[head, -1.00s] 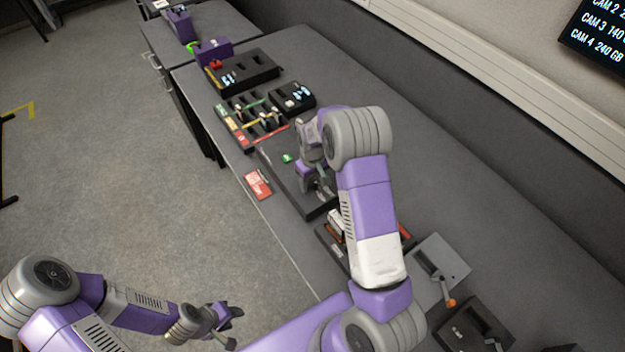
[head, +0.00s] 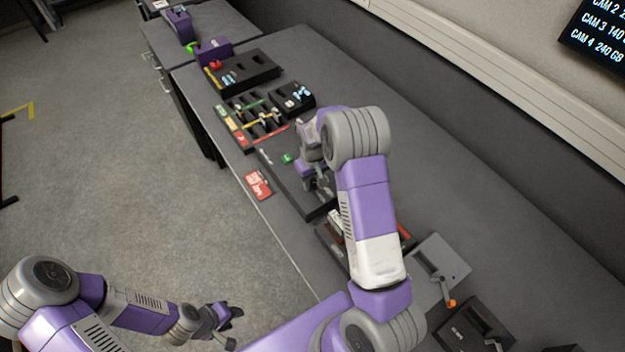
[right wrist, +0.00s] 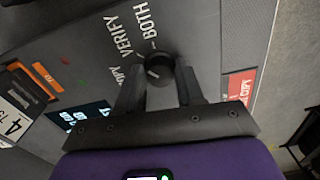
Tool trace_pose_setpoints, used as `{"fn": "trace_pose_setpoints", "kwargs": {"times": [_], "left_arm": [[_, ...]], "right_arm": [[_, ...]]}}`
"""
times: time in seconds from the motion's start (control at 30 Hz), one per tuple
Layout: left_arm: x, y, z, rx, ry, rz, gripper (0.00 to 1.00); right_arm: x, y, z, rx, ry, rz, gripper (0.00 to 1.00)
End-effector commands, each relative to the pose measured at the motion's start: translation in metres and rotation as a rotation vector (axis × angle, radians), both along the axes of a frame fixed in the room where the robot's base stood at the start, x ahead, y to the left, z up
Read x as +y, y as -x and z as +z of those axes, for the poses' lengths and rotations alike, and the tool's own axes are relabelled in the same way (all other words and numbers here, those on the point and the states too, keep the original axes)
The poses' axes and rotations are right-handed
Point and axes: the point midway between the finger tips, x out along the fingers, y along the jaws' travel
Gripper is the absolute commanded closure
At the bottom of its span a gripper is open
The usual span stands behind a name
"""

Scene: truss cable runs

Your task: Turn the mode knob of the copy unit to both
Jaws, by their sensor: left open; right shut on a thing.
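The copy unit (head: 290,185) is a dark flat box on the bench, with a green button on top, partly hidden under my right arm. Its black round mode knob (right wrist: 158,69) is between the fingers of my right gripper (right wrist: 160,88), which is shut on it. The printed words COPY, VERIFY and BOTH stand around the knob's upper left side. A pale pointer mark shows on the knob's left part; I cannot tell exactly which word it points at. My left gripper (head: 226,326) is open and empty, low over the floor side, away from the bench.
A red card (head: 258,185) lies at the bench's front edge by the unit. Beyond are a tray with coloured strips (head: 250,120) and black boxes (head: 293,97). A grey plate with an orange-tipped lever (head: 440,275) is nearer me. The bench's back right is clear.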

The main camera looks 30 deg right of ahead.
Motion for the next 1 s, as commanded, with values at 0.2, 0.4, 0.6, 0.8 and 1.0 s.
{"fn": "trace_pose_setpoints", "kwargs": {"times": [0.2, 0.4, 0.6, 0.8, 1.0], "left_arm": [[-0.0001, 0.0001, 0.0004, 0.000, 0.000, 0.000, 0.57], [0.0000, 0.0000, 0.0018, 0.000, 0.000, 0.000, 0.57], [0.0000, 0.0000, 0.0037, 0.000, 0.000, 0.000, 0.57], [0.0000, 0.0000, 0.0056, 0.000, 0.000, 0.000, 0.57], [0.0000, 0.0000, 0.0065, 0.000, 0.000, 0.000, 0.57]], "right_arm": [[-0.0002, -0.0001, 0.0005, 0.000, 0.001, -0.161, 0.93], [0.0001, -0.0003, 0.0006, 0.000, 0.001, -0.335, 0.93], [0.0001, -0.0002, 0.0006, 0.000, 0.001, -0.490, 0.93], [-0.0001, -0.0003, 0.0008, -0.001, 0.001, -0.608, 0.93], [-0.0002, -0.0003, 0.0007, -0.001, 0.001, -0.676, 0.93]]}}
